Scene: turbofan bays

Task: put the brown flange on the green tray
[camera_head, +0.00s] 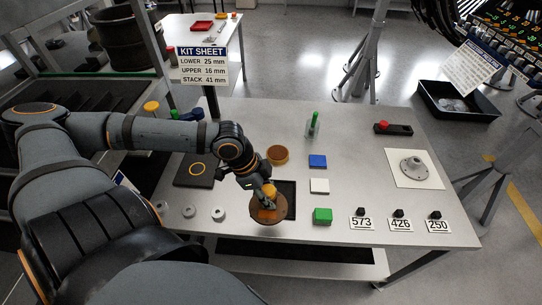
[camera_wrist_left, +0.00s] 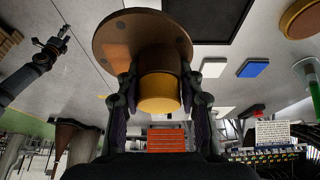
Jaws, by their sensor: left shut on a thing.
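The brown flange (camera_head: 267,211) is a round disc with an orange-yellow boss, over the front left of the workbench. My left gripper (camera_head: 266,191) points down from above and is shut on the boss. In the left wrist view the fingers stand on both sides of the boss, with the flange (camera_wrist_left: 142,36) disc beyond them. I cannot tell how far the disc is above the bench. A green tray-like surface (camera_head: 78,74) shows on the rack at the upper left, partly hidden by posts. My right gripper is not in the head view.
A black square recess or mat (camera_head: 288,190) lies partly under the flange. A kit sheet sign (camera_head: 204,65) and dark drum (camera_head: 128,38) are near the rack.

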